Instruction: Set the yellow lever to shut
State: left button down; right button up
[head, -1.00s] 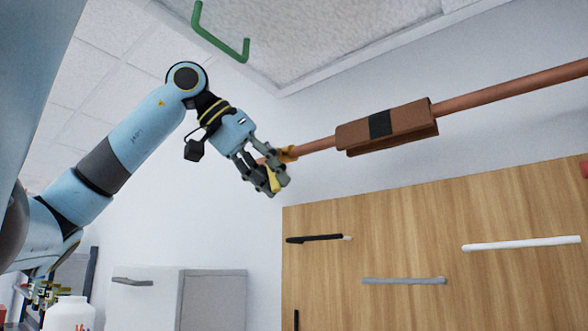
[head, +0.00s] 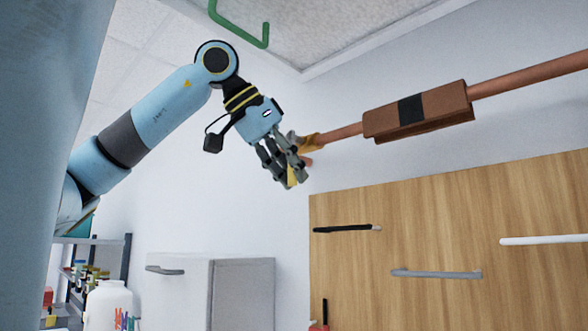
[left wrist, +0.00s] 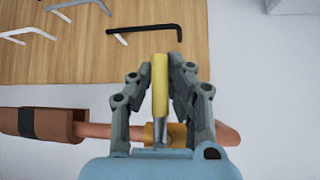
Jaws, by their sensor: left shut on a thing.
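The yellow lever (left wrist: 160,88) sits between the fingers of my left gripper (left wrist: 162,70) in the left wrist view. Its metal shank runs to a brass valve body (left wrist: 155,135) on a copper pipe (left wrist: 98,132). The lever points across the pipe, roughly at right angles to it. In the head view my left gripper (head: 284,172) is shut on the lever, below the valve; only a bit of yellow (head: 291,178) shows between the fingers. My right gripper is in neither view.
A brown block with a black band (head: 418,111) wraps the pipe to the right. A wooden board (head: 450,210) with several rods lies below. A green hooked bar (head: 240,30) hangs above my left arm. A pale cabinet (head: 243,290) stands below left.

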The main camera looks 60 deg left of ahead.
pick_arm(q)
jog(key=c, duration=1.3)
grip_release()
jog(key=shift+s+a, duration=0.15)
jog(key=shift+a, duration=0.05)
jog(key=shift+o, duration=0.2)
jog(key=shift+d+r, duration=0.1)
jog(key=v, duration=1.2)
